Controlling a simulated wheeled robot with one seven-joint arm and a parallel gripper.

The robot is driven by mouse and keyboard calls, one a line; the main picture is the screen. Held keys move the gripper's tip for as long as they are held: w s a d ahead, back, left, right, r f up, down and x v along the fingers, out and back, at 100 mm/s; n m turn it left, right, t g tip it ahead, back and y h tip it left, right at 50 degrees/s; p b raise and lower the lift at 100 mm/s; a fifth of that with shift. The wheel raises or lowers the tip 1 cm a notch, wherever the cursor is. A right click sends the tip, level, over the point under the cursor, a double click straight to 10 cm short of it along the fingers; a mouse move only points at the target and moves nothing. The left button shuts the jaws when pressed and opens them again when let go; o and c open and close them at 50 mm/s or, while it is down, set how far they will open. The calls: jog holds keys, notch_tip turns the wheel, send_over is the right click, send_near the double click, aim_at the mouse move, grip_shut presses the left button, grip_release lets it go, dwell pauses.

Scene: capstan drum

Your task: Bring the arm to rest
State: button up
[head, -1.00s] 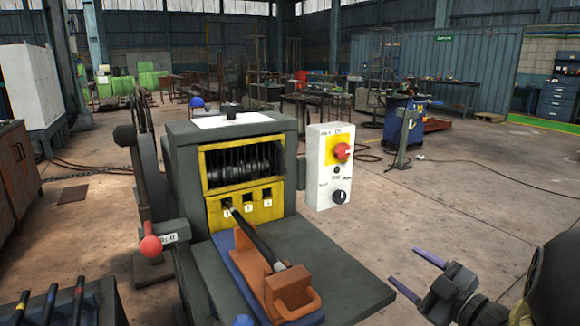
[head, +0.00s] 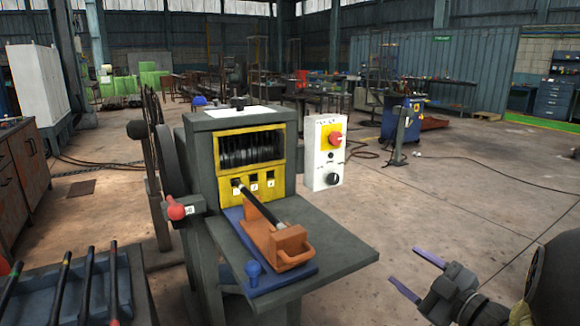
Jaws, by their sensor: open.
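My gripper (head: 418,273) is at the lower right of the head view, its two purple-tipped fingers spread apart with nothing between them. It is in free space to the right of the machine's grey shelf (head: 345,248), apart from it. The grey capstan drum machine (head: 196,150) stands in the middle, its dark drum (head: 246,152) behind a yellow guard frame. An orange handled carriage (head: 279,240) sits on a blue plate on the shelf. A black rod (head: 262,206) lies in it, slanting up to the yellow panel at its left port.
A control box (head: 326,152) with a red knob is at the machine's right. A red-ball lever (head: 177,211) is at its left, and a blue knob (head: 253,268) at the plate's front. A blue tray (head: 40,300) with several dark rods is lower left.

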notch_tip(320, 180, down, 12)
jog(key=r+m+g+h, duration=0.1)
jog(key=m+g+h, duration=0.4)
jog(key=m+h, duration=0.5)
jog(key=s+a+f+m+g+y, duration=0.1)
jog(key=s+a+f+m+g, duration=0.1)
jog(key=s+a+f+g, duration=0.3)
jog(key=s+a+f+m+g, duration=0.2)
jog(key=s+a+g, duration=0.15)
jog(key=s, duration=0.35)
notch_tip(320, 180, up, 35)
jog(key=p, duration=3.4)
jog(key=shift+s+a+f+p, duration=0.15)
jog(key=shift+s+a+p, duration=0.05)
jog(key=shift+p, duration=0.1)
jog(key=shift+t, duration=0.25)
